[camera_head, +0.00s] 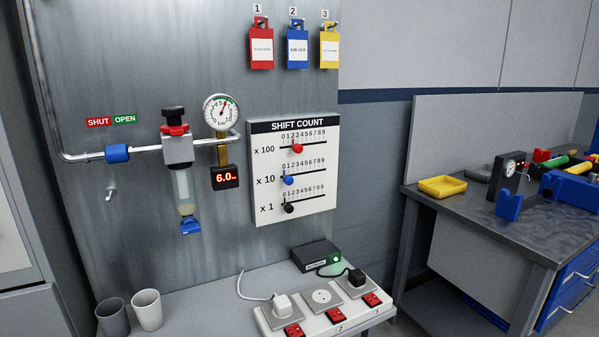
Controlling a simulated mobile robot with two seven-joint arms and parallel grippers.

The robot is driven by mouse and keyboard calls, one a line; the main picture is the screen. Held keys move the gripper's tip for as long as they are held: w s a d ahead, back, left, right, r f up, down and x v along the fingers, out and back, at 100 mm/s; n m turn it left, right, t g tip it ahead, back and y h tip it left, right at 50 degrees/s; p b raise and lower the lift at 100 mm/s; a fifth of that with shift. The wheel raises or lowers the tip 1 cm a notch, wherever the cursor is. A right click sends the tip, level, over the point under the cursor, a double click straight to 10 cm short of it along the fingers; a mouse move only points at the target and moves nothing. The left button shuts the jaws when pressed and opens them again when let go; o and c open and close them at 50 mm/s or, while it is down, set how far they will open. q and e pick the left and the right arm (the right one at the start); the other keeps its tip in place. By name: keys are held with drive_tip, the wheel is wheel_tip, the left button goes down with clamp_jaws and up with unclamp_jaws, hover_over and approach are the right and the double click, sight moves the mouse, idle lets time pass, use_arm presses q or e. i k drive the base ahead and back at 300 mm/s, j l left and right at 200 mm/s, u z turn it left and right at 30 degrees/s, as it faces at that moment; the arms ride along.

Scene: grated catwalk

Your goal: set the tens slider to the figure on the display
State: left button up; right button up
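The white SHIFT COUNT board (271,215) hangs on the grey metal panel with three slider rows. The tens slider is the blue knob (288,180) on the x 10 row; it sits near the left end, around 1, though the small digits make this uncertain. The red knob (297,148) on the x 100 row sits around 3. The black knob (289,208) on the x 1 row sits near the left end. A small black display (225,177) below the round gauge reads 6.0 in red. Neither of my grippers is in view.
A pipe with a pressure gauge (221,111) and filter unit (182,180) stands out left of the board. Below are a power strip (323,318), a black box (316,256) and two cups (147,309). A workbench (480,217) stands at right.

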sight(287, 180)
drive_tip(key=i+l+u, duration=0.1)
drive_tip(key=l, duration=0.3)
drive_tip(key=i+l+u, duration=0.15)
drive_tip(key=l, duration=0.25)
drive_tip(key=i+l+u, duration=0.1)
drive_tip(key=i+l, duration=0.15)
drive_tip(key=l, duration=0.2)
drive_tip(key=i+l+u, duration=0.15)
drive_tip(key=l, duration=0.25)
drive_tip(key=l+u, duration=0.1)
drive_tip(key=l, duration=0.35)
drive_tip(key=i, duration=0.05)
